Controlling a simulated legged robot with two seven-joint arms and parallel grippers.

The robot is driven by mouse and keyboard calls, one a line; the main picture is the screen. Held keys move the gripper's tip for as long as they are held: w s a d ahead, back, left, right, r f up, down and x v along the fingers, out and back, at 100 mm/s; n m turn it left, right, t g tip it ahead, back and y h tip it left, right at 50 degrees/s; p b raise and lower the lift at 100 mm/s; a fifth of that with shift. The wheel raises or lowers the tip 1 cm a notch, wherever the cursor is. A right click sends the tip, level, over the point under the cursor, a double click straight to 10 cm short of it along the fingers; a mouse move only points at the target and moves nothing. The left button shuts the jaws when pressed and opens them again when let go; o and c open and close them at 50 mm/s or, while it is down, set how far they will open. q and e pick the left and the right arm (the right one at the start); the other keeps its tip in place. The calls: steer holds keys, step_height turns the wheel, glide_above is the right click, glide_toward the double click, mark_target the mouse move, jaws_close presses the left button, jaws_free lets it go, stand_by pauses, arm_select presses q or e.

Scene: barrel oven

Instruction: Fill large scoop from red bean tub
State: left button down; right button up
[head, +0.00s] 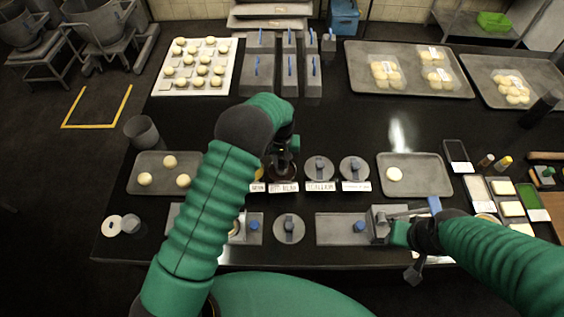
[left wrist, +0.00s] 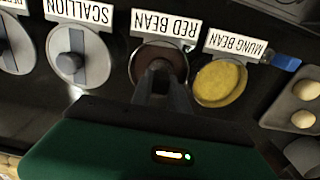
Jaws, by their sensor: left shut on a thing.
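The red bean tub (left wrist: 176,58) is a round tub of dark red-brown paste behind its RED BEAN label (left wrist: 166,27). It also shows in the head view (head: 283,172), partly covered by my left arm. My left gripper (left wrist: 160,78) points down over the tub, its fingertips at or in the paste. It is shut on the large scoop, which is mostly hidden by the fingers and paste. In the head view my right gripper (head: 402,234) is by a grey block-like device; whether its jaws are open is unclear.
The uncovered yellow mung bean tub (left wrist: 220,82) is right of the red bean tub in the wrist view; the lidded scallion tub (left wrist: 80,56) is left. A tray of dough balls (head: 145,160) and a tray with one ball (head: 430,163) flank the tubs. Metal trays stand farther back.

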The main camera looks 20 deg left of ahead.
arm_select(q)
steer(key=shift+s, duration=0.1)
steer(key=shift+d+r, duration=0.1)
steer(key=shift+r, duration=0.15)
steer(key=shift+r+p, duration=0.9)
step_height(320, 180, up, 3)
steer(key=shift+r+p, duration=0.15)
steer(key=shift+p, duration=0.9)
steer(key=shift+r+p, duration=0.4)
steer(key=shift+r, duration=0.25)
